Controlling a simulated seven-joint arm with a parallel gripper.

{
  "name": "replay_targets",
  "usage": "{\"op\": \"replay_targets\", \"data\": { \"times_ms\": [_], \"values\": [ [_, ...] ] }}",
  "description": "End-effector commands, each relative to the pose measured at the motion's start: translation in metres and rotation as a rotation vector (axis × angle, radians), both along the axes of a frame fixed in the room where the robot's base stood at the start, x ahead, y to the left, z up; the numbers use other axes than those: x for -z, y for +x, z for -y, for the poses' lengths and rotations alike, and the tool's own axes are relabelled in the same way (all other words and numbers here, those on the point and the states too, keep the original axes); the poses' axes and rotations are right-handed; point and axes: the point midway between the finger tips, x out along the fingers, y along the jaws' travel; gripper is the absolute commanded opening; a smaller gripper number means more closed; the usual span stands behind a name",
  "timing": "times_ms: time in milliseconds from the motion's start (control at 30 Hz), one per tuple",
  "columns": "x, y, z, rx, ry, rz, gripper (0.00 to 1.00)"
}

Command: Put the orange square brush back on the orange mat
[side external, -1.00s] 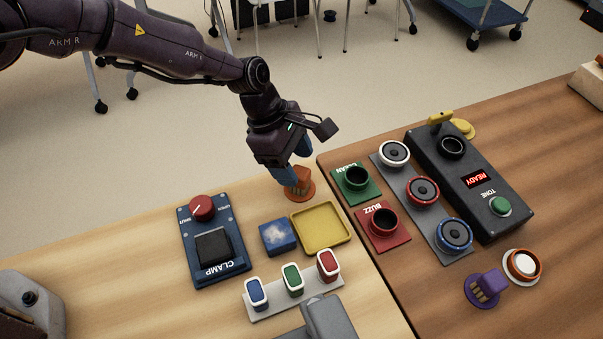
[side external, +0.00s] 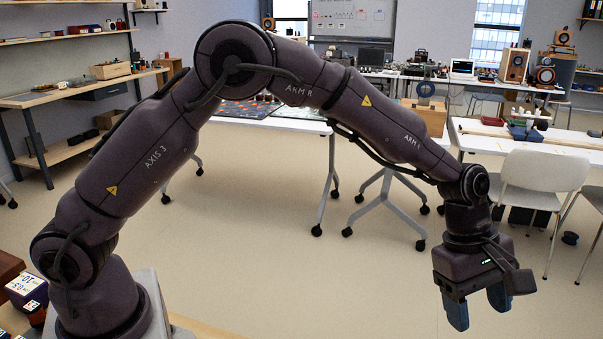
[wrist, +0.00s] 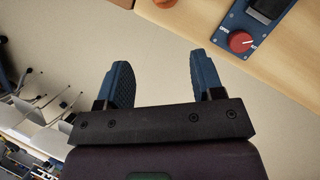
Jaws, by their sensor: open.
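An orange piece (wrist: 163,2) shows at the top edge of the wrist view, mostly cut off. I cannot tell whether it is the brush, the mat or both. Neither the orange brush nor the orange mat shows in the side external view now. My gripper (side external: 478,312) hangs at the lower right of that view, fingers pointing down. In the wrist view my gripper (wrist: 159,67) is open, with its two blue fingers wide apart and nothing between them. Bare floor shows behind the fingers, and the orange piece lies beyond their tips.
In the wrist view, the light wooden bench (wrist: 190,18) has its edge running diagonally past the fingers. A blue clamp panel (wrist: 225,38) with a red knob (wrist: 240,41) is at the upper right. A white chair (side external: 540,180) stands behind my gripper in the side external view.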

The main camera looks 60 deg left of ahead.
Motion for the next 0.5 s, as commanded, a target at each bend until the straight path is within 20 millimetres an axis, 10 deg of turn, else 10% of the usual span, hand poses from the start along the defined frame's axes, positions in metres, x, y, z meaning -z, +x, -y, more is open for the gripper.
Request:
{"op": "replay_targets", "data": {
  "times_ms": [200, 500],
  "values": [
    [-0.101, -0.046, -0.08, 0.317, 0.107, 0.247, 0.61],
    [-0.168, -0.153, -0.173, 0.764, 0.363, 0.502, 0.61]
  ]
}}
